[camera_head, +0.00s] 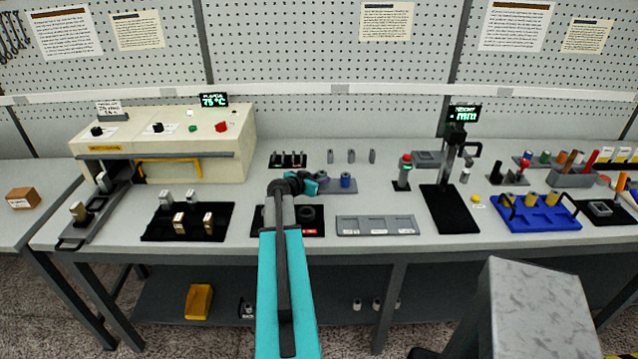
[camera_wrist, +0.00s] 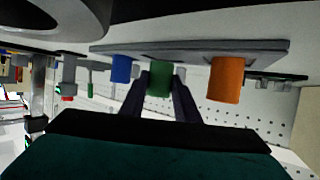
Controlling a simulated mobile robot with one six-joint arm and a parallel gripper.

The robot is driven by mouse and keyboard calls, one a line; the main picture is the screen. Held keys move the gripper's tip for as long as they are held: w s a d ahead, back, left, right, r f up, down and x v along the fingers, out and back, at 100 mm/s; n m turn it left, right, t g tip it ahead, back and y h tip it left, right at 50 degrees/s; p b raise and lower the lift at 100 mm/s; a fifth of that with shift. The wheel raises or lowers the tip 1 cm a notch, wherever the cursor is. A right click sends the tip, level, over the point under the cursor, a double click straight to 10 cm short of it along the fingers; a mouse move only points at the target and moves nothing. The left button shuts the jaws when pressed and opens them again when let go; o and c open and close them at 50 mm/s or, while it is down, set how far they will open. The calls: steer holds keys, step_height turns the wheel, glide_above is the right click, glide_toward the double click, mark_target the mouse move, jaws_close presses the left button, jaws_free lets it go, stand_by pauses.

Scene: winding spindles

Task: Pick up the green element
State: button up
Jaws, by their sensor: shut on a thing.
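The green element (camera_wrist: 160,78) is a short cylinder on a grey plate (camera_wrist: 190,47) in the wrist view, which looks upside down. It stands between a blue cylinder (camera_wrist: 121,68) and a larger orange cylinder (camera_wrist: 226,79). The fingers of my gripper (camera_wrist: 161,88) are on both sides of the green element, shut on it. It appears still at the plate; I cannot tell whether there is a gap beneath. In the head view the blue cylinder (camera_head: 347,180) shows right of my gripper (camera_head: 322,178), on the grey plate (camera_head: 346,188); my arm hides the green and orange ones.
A grey three-part tray (camera_head: 376,218) lies in front on the right, and a black tray (camera_head: 312,228) is partly behind my arm. Several small grey cylinders stand behind the plate. A black height gauge (camera_head: 451,205) and blue tray (camera_head: 537,224) are farther right; a cream oven (camera_head: 165,155) is left.

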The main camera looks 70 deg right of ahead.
steer(key=shift+r+b, duration=0.4)
steer(key=shift+r, duration=0.2)
steer(key=shift+a+r+b, duration=0.4)
steer(key=shift+r+b, duration=0.05)
steer(key=shift+r, duration=0.2)
steer(key=a+b, duration=0.1)
steer(key=a, duration=0.3)
steer(key=a+b, duration=0.2)
steer(key=a, duration=0.2)
steer(key=a+r+b, duration=0.1)
steer(key=a+b, duration=0.1)
steer(key=a, duration=0.2)
steer(key=shift+w+a+r, duration=0.1)
steer(key=shift+w+a, duration=0.05)
steer(key=shift+a, duration=0.25)
steer(key=shift+r+p, duration=0.2)
steer(key=shift+p, duration=0.3)
steer(key=a+p, duration=0.1)
steer(key=p, duration=0.2)
steer(key=shift+a+r, duration=0.1)
steer(key=shift+r, duration=0.05)
steer(key=shift+a+p, duration=0.5)
steer(key=shift+p, duration=0.75)
steer(key=shift+a, duration=0.1)
steer(key=shift+f, duration=0.2)
